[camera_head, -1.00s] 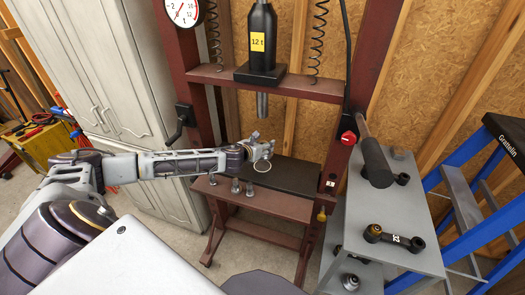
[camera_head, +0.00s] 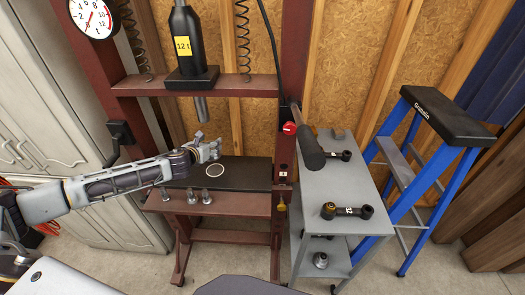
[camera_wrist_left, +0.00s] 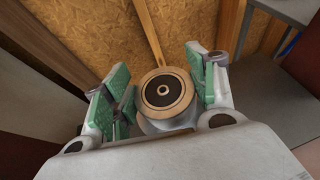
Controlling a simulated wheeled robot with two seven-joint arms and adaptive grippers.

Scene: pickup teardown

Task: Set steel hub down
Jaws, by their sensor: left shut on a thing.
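My left gripper (camera_head: 212,150) reaches in from the left over the press's black plate (camera_head: 245,176). In the head view the hub cannot be told apart from the fingers. A pale ring (camera_head: 214,170) shows on the plate just below the gripper. Whether the hub touches the plate cannot be told. My right gripper is out of view.
The press ram (camera_head: 201,108) hangs just above the gripper. Several metal pins (camera_head: 206,196) stand on the press's front beam.

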